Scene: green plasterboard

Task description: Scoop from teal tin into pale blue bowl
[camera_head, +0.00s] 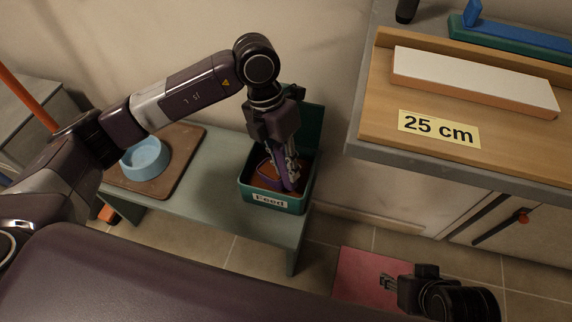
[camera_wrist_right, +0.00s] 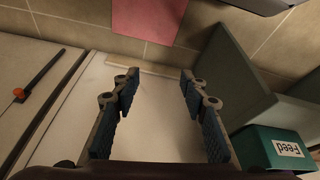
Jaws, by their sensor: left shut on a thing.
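The teal tin (camera_head: 257,203), labelled "Feed", stands on a low grey-green bench with its lid up at the back and brown feed inside. It also shows in the right wrist view (camera_wrist_right: 258,146). The pale blue bowl (camera_head: 145,158) sits on a brown mat left of the tin, partly hidden by my left arm. My left gripper (camera_head: 288,178) points down into the tin, shut on a purple scoop (camera_head: 265,172). The scoop is mostly hidden by the fingers and the tin, so I cannot tell its load. My right gripper (camera_wrist_right: 160,78) is open and empty, away from the tin.
The bench (camera_head: 213,193) has bare room between the mat (camera_head: 181,153) and the tin. A higher counter (camera_head: 360,139) at the right carries a wooden board with a "25 cm" label (camera_head: 439,128) and a white-topped block. A red mat (camera_head: 362,275) lies on the tiled floor.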

